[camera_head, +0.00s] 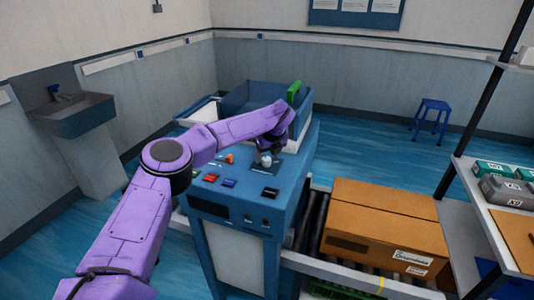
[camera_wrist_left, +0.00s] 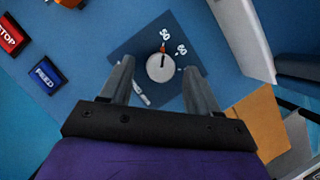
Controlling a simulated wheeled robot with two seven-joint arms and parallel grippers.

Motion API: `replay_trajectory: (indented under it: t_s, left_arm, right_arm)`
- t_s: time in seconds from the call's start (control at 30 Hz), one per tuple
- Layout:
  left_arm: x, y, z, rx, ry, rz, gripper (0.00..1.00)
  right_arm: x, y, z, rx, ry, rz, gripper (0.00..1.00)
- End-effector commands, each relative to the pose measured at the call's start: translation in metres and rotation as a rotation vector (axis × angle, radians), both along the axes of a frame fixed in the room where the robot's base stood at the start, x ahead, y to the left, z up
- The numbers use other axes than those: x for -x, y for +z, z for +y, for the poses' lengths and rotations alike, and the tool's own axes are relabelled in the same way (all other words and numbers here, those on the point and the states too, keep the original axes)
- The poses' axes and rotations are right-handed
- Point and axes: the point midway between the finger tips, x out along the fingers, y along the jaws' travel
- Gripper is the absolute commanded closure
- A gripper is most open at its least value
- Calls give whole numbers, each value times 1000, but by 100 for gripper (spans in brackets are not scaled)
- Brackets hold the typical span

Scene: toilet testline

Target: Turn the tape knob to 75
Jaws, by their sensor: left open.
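The tape knob (camera_wrist_left: 154,72) is a round, pale dial on a dark blue square plate (camera_wrist_left: 128,47) in the left wrist view. A dark line and a small orange mark at its upper edge lie near the printed 50. A 60 is printed to the right of that. Another white marking is partly hidden by the left finger. My left gripper (camera_wrist_left: 158,68) is open, with one finger on each side of the knob; I cannot tell whether they touch it. In the head view, my left gripper (camera_head: 266,154) is over the blue machine's top (camera_head: 240,172). My right gripper is not in view.
Red STOP (camera_wrist_left: 10,36) and blue FEED (camera_wrist_left: 45,75) buttons sit left of the knob. A blue bin (camera_head: 245,98) and a green part (camera_head: 294,91) are behind it. A cardboard box (camera_head: 385,225) lies on the conveyor at right.

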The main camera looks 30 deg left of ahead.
Motion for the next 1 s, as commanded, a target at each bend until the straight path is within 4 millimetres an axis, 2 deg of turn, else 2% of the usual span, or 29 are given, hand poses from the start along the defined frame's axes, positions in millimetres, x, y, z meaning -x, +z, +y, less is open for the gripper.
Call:
replay_trajectory:
  t_s: [0.17,0.37,0.4,0.57,1.0]
  left_arm:
    - [-3,-13,4,0,-1,0,39]
    - [-3,-15,5,0,-1,0,39]
    - [-3,-15,5,0,-1,0,42]
    - [-3,-14,4,0,-1,0,94]
    - [-2,-17,5,0,-76,-1,94]
  right_arm:
    - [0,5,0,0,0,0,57]
    - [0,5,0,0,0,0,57]
    - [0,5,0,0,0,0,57]
    - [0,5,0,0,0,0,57]
    - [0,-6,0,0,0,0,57]
